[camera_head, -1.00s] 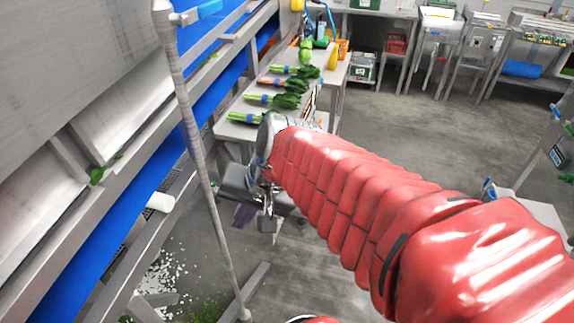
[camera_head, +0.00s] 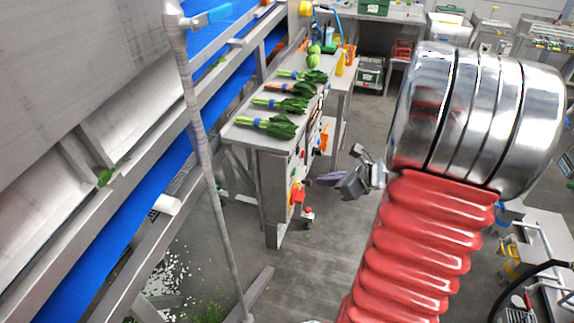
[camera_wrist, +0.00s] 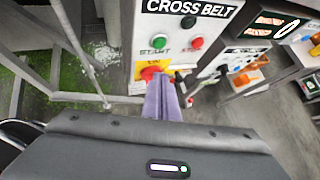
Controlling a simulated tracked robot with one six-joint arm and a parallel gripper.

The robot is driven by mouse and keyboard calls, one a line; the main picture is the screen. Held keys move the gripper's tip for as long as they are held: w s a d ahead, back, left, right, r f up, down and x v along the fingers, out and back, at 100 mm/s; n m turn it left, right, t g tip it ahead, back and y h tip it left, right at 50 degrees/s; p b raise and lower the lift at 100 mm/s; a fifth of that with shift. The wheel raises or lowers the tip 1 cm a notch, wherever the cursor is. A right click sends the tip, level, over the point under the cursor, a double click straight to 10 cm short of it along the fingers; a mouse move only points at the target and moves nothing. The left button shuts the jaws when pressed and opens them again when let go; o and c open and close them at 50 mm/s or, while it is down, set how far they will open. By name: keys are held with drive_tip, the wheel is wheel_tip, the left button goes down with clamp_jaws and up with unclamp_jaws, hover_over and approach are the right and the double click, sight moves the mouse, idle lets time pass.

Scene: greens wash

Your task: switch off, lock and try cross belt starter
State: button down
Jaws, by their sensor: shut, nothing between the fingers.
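The cross belt starter (camera_wrist: 192,22) fills the top of the wrist view, with its CROSS BELT label, a green START button (camera_wrist: 158,42) and a red STOP button (camera_wrist: 195,42). Below them is a red-and-yellow rotary switch (camera_wrist: 149,72), partly hidden by my fingers; I cannot tell its position. In the head view the switch (camera_head: 296,193) is on the end of the grey bench. A small dark and red item (camera_wrist: 182,77), unclear, hangs right of the switch. My gripper (camera_wrist: 160,82) is shut and empty, its purple fingers pointing at the switch; contact is unclear. The gripper also shows in the head view (camera_head: 318,180).
Bunches of greens (camera_head: 266,125) lie on the bench top. A blue conveyor (camera_head: 110,225) and a steel post (camera_head: 205,160) stand at the left. Another panel with orange items (camera_wrist: 246,76) is to the right.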

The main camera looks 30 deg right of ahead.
sight(294, 171)
drive_tip(key=d+m, duration=0.1)
drive_tip(key=d+f+m, duration=0.1)
drive_tip(key=d, duration=0.1)
drive_tip(key=s+d, duration=0.1)
drive_tip(key=shift+s+d+f+m+t+h, duration=0.1)
drive_tip(key=shift+d+f+m+t+h, duration=0.05)
drive_tip(key=shift+f+m+t+h, duration=0.2)
drive_tip(key=w+a, duration=0.5)
drive_tip(key=w, duration=0.2)
drive_tip(key=shift+a, duration=0.25)
idle(2.0)
drive_tip(key=shift+w+a+r, duration=0.1)
drive_tip(key=shift+w+a, duration=0.15)
drive_tip(key=shift+w+a, duration=0.3)
drive_tip(key=shift+w, duration=0.05)
idle(1.1)
drive_tip(key=shift+s+d, duration=0.1)
drive_tip(key=shift+d, duration=0.05)
drive_tip(key=shift+s+d, duration=0.4)
drive_tip(key=shift+s, duration=0.2)
